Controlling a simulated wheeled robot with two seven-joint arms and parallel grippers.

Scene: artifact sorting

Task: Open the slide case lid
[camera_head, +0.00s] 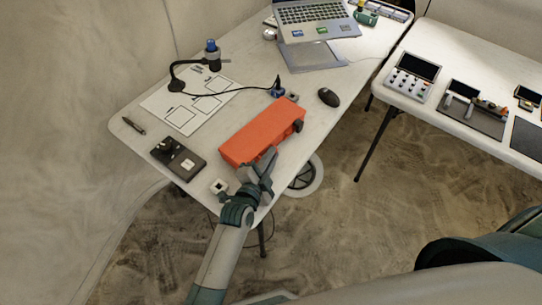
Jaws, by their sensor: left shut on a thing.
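The orange slide case (260,131) lies across the front part of the white table, and its lid looks closed. A dark latch or handle (298,126) shows at its right end. My left gripper (267,161) is at the case's near long side, close to the front edge of the table. Its jaws are shut on the near edge of the case. The fingers cover part of that edge, so the exact contact is hidden. My right gripper is not in view.
A printed sheet (190,107), a black lamp-like stand (178,80), a mouse (328,97) and a laptop (316,14) are farther back. A second table (470,115) with devices stands right.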

